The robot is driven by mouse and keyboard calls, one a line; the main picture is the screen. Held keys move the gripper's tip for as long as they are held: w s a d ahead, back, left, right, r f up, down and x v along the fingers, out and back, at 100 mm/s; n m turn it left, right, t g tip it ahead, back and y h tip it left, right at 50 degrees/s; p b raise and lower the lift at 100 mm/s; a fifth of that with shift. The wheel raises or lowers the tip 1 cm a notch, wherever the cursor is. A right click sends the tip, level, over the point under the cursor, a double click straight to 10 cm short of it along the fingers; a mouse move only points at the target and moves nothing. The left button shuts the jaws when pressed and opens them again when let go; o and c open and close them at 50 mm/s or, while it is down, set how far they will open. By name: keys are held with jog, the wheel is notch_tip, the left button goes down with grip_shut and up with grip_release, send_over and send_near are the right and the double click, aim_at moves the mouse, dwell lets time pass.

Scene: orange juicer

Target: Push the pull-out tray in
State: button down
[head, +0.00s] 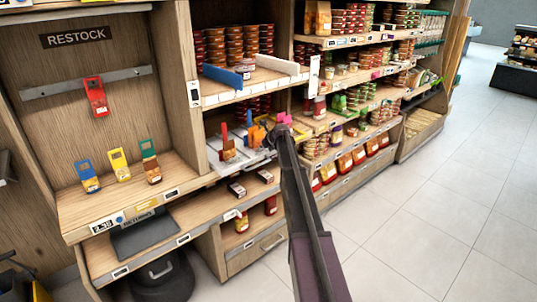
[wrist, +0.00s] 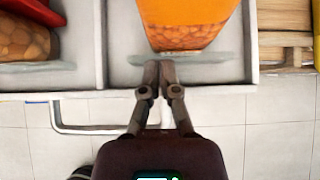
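The white pull-out tray (head: 232,167) sits at a middle shelf level in the head view, with a red-topped and a blue-topped pack and an orange item in it. In the wrist view the tray's front edge (wrist: 80,93) runs across the picture, with a divider and clear front plates. A white bar handle (wrist: 100,131) sticks out from that edge over the floor. My gripper (wrist: 158,66) has its two fingertips together with nothing between them. They are over the front edge, beside the orange item (wrist: 185,25); contact is unclear. In the head view my arm hides part of the tray.
A shelf with blue and white dividers (head: 222,75) is above the tray. Shelves of jars and packs (head: 350,110) continue to the right. The tiled floor (head: 430,200) at right is clear.

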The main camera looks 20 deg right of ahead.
aim_at(258, 141)
jog(key=shift+w+a, duration=0.25)
jog(key=shift+w, duration=0.75)
jog(key=shift+w+a, duration=0.2)
jog(key=shift+w, duration=0.85)
jog(key=shift+w+a, duration=0.25)
jog(key=shift+w, duration=0.75)
jog(key=shift+s+f, duration=0.1)
jog(key=shift+s, duration=0.05)
jog(key=shift+s+d, duration=0.1)
jog(key=shift+s, duration=0.4)
jog(key=s, duration=0.1)
jog(key=s+r+p, duration=0.1)
jog(key=s+d, duration=0.1)
jog(key=s, duration=0.1)
jog(key=shift+r+p, duration=0.3)
jog(key=shift+r, duration=0.1)
jog(key=p+v, duration=0.5)
jog(key=v, duration=0.3)
jog(key=shift+p, duration=0.35)
jog(key=shift+d+f, duration=0.1)
jog(key=shift+f, duration=0.05)
